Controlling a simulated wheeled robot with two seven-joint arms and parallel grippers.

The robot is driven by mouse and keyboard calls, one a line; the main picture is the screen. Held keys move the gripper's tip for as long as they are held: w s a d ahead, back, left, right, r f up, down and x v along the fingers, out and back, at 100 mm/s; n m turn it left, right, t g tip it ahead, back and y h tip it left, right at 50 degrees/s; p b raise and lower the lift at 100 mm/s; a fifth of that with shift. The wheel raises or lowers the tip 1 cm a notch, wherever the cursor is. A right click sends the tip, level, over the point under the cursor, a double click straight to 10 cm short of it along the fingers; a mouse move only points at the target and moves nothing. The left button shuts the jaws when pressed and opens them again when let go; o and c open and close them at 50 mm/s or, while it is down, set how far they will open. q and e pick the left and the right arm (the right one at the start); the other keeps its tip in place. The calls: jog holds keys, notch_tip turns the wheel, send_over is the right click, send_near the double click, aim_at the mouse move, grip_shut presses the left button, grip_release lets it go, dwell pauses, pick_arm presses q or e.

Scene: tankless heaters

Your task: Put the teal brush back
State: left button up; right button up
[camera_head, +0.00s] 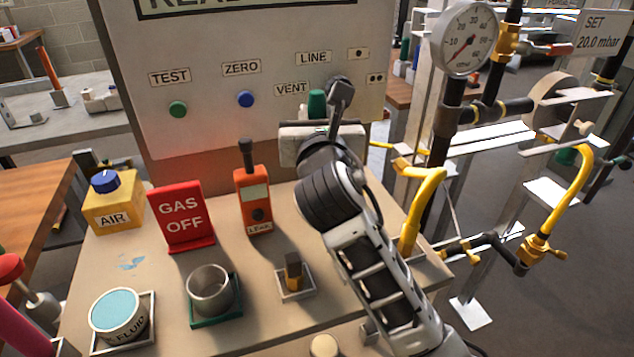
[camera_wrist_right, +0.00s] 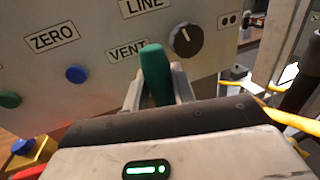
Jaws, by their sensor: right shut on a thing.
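The teal brush (camera_head: 317,104) stands up in front of the grey panel, just right of the VENT label. Its teal handle also shows in the right wrist view (camera_wrist_right: 154,72), upright between the fingers. My right gripper (camera_wrist_right: 157,92) is shut on the brush; in the head view the gripper (camera_head: 316,124) is partly covered by its own wrist. The brush's lower end is hidden. A metal cup (camera_head: 210,289) stands in a green-edged holder (camera_head: 216,320) on the bench, looking empty. My left gripper is not in view.
On the bench are a FLUID tub (camera_head: 118,312), a GAS OFF sign (camera_head: 183,217), an orange leak meter (camera_head: 254,200), a yellow AIR box (camera_head: 114,205) and a small block in a tray (camera_head: 294,290). Yellow pipes (camera_head: 420,205) and a gauge (camera_head: 466,39) stand at the right.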

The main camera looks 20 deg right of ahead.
notch_tip(320, 180, down, 7)
jog(key=shift+r+b, duration=0.1)
jog(key=shift+b, duration=0.65)
notch_tip(320, 180, down, 4)
jog(key=shift+r+b, duration=0.15)
jog(key=shift+b, duration=0.45)
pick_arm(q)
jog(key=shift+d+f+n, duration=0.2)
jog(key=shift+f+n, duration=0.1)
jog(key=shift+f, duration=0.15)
pick_arm(e)
jog(key=shift+r, duration=0.1)
jog(key=o, duration=1)
